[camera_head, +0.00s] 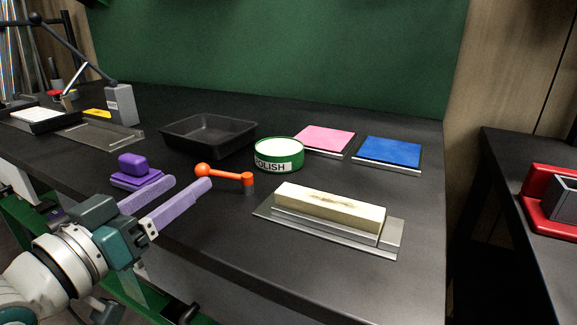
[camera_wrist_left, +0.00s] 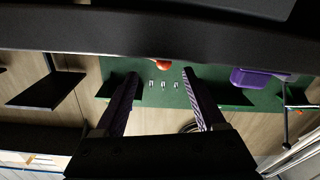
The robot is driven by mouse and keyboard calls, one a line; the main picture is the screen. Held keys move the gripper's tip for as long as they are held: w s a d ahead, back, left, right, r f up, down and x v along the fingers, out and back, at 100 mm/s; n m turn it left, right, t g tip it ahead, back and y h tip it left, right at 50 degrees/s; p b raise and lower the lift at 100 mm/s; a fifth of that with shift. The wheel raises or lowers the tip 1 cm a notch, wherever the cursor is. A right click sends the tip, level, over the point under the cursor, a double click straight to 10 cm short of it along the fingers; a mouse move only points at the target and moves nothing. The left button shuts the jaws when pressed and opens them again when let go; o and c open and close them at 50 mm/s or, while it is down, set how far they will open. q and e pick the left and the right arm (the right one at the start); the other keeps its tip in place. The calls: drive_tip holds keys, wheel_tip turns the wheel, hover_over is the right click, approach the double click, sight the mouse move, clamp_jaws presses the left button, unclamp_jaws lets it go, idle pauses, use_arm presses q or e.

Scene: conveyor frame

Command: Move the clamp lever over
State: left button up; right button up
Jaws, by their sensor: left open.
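The clamp lever (camera_head: 226,174) is orange, with a round ball knob at its left end and a pivot on a short grey post at its right end. It lies across the bench beside a long pale block (camera_head: 330,206) in a metal fixture. My left gripper (camera_head: 190,183) comes in from the lower left at the bench's front edge, its two purple fingers apart and empty. The fingertips are just in front of the ball knob. In the left wrist view, the orange knob (camera_wrist_left: 163,65) shows between the open fingers (camera_wrist_left: 160,76), beyond their tips. My right gripper is out of view.
A green-and-white polish tin (camera_head: 279,155) stands right behind the lever. A purple block (camera_head: 135,169) lies left of my gripper. A black tray (camera_head: 210,135), pink pad (camera_head: 324,139) and blue pad (camera_head: 388,152) lie further back. The bench's front right is bare.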

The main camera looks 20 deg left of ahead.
sight(200, 175)
use_arm(q)
drive_tip(key=shift+w+d+b, duration=0.1)
drive_tip(key=shift+w+b, duration=0.35)
drive_tip(key=shift+w, duration=1.9)
drive_tip(key=shift+f, duration=0.1)
clamp_jaws()
drive_tip(key=shift+s+f, duration=0.15)
